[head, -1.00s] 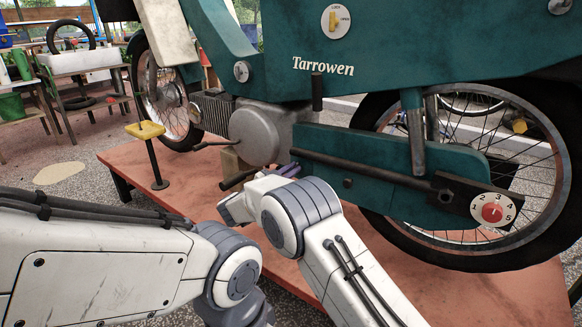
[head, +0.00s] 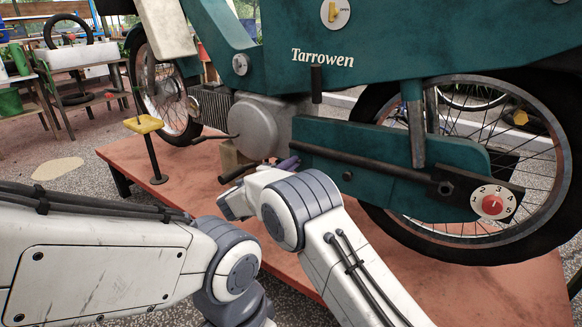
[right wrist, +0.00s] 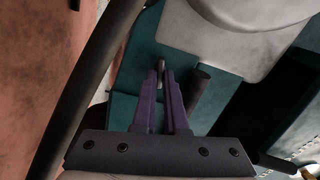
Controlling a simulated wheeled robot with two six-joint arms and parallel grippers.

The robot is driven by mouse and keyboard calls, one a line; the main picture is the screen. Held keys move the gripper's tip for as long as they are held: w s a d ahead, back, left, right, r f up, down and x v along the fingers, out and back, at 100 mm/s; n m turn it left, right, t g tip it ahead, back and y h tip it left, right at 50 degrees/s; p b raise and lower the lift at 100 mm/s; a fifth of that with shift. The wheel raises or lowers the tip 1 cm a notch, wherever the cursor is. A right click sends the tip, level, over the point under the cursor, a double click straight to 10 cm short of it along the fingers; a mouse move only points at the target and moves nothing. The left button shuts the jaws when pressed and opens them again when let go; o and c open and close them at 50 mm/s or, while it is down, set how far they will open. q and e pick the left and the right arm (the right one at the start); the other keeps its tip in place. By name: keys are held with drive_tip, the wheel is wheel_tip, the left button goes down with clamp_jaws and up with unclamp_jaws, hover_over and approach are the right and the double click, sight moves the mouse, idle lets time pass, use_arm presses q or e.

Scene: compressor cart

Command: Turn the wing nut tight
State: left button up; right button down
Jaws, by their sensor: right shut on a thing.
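My right gripper (head: 287,163) reaches in under the moped's engine, beside the green side cover (head: 385,165). In the right wrist view its two purple fingers (right wrist: 163,85) are shut on a small grey piece (right wrist: 161,65), which appears to be the wing nut. Only a bit of it shows between the fingertips, against a green surface. The rest of the nut, and how tight it sits, are hidden. In the head view the nut is hidden by my right arm and fingers.
A dark bar (right wrist: 90,90) runs close beside the right gripper, and a short dark peg (right wrist: 198,88) stands on its other side. The moped stands on a red platform (head: 500,290). A yellow-topped stand (head: 143,124) is at left.

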drive_tip(key=shift+f+m+b, duration=0.15)
drive_tip(key=shift+m+b, duration=0.3)
drive_tip(key=shift+m, duration=0.75)
drive_tip(key=c, duration=1)
unclamp_jaws()
drive_tip(key=shift+o, duration=0.2)
